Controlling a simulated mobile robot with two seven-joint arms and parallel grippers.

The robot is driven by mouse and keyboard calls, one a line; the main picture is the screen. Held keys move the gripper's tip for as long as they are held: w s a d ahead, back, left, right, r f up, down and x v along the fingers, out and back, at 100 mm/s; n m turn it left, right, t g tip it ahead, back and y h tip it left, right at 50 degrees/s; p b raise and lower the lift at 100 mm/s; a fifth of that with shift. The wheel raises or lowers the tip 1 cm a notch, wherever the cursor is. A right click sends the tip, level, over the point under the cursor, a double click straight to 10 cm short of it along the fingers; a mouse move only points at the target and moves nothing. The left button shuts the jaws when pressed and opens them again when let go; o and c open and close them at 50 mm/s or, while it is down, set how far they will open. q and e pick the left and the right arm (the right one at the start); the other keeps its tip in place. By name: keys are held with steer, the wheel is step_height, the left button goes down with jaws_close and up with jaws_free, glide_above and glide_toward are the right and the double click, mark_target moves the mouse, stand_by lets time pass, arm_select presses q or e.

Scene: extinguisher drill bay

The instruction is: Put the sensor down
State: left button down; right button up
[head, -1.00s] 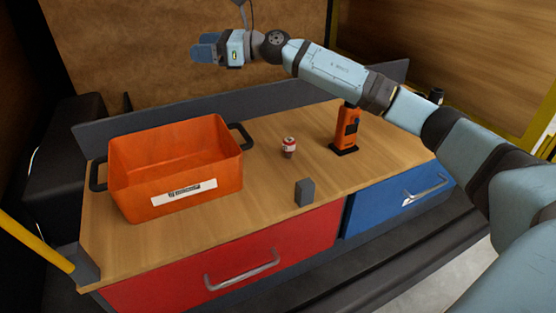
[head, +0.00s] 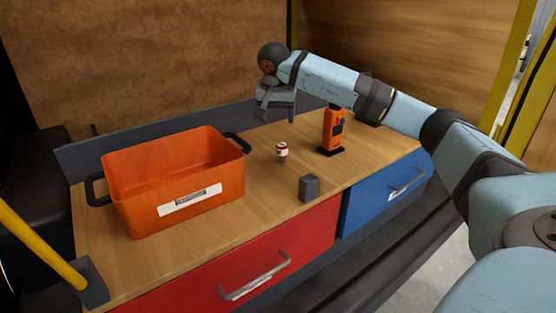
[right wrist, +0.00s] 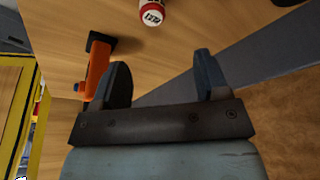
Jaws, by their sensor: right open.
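My right gripper (head: 277,114) is open and empty, pointing down above the back of the workbench. In the right wrist view its two dark fingers (right wrist: 161,64) are apart with bare wood between them. An orange handheld device (head: 331,131) stands upright on a dark base, right of the gripper; it also shows in the wrist view (right wrist: 97,68). A small red and white canister (head: 282,152) is on the bench in front of the gripper and beyond the fingertips in the wrist view (right wrist: 153,11). I cannot tell which of these is the sensor. My left gripper is out of view.
An orange bin (head: 150,205) with black handles stands on the left of the wooden bench top (head: 250,215). A small grey block (head: 309,188) is near the front edge. A low grey rear wall (head: 100,153) edges the bench. Red (head: 245,265) and blue (head: 380,196) drawers are shut.

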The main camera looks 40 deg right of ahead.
mark_target(282, 145)
steer(key=x, duration=0.7)
steer(key=shift+d+f+b, duration=0.15)
steer(key=shift+f+b, duration=0.2)
steer(key=shift+f, duration=0.4)
steer(key=x, duration=0.3)
steer(key=s+x, duration=0.1)
steer(key=x, duration=0.1)
steer(key=shift+f+b, duration=0.2)
steer(key=shift+b, duration=0.1)
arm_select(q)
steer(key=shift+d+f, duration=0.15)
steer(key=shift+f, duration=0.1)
arm_select(e)
steer(key=c, duration=1.1)
steer(key=shift+r, duration=0.2)
arm_select(q)
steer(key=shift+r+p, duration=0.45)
steer(key=shift+p, duration=0.6)
arm_select(e)
step_height(282, 145, up, 20)
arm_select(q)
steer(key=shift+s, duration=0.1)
arm_select(e)
steer(key=shift+s+f, duration=0.1)
steer(key=shift+f, duration=0.1)
